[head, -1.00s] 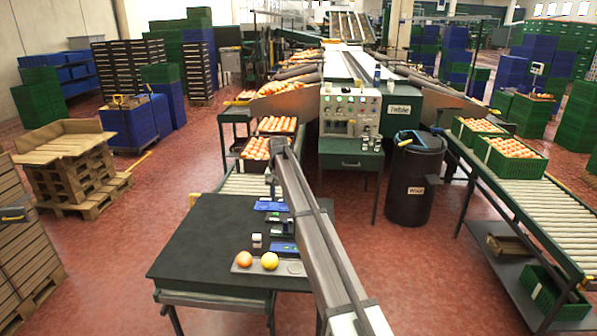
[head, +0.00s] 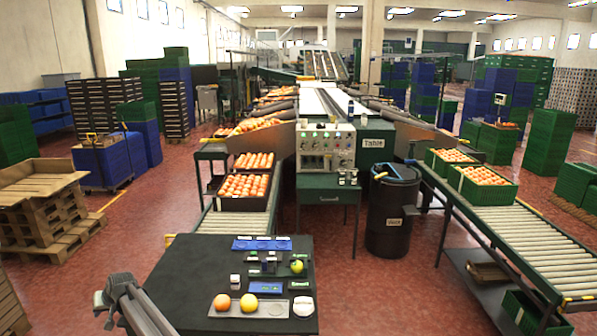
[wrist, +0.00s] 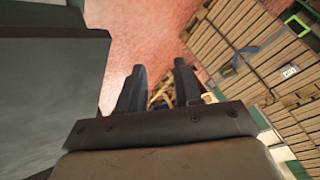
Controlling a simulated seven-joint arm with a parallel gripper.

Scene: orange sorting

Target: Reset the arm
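My arm (head: 135,305) shows at the lower left of the head view, left of the black table (head: 180,265). My gripper (wrist: 160,80) shows in the wrist view with its two dark fingers apart and nothing between them. Red floor and wooden pallets or crates lie beyond the fingers. In the head view I cannot make out the fingertips. A yellow-green fruit (head: 296,266) sits farther back at the right.
A blue tray (head: 262,243) and small devices stand on the table. Behind it are a roller conveyor (head: 232,222), a crate of oranges (head: 241,203) and a control panel (head: 326,147). A black bin (head: 390,225) stands to the right. Stacked pallets (head: 45,215) are at the left.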

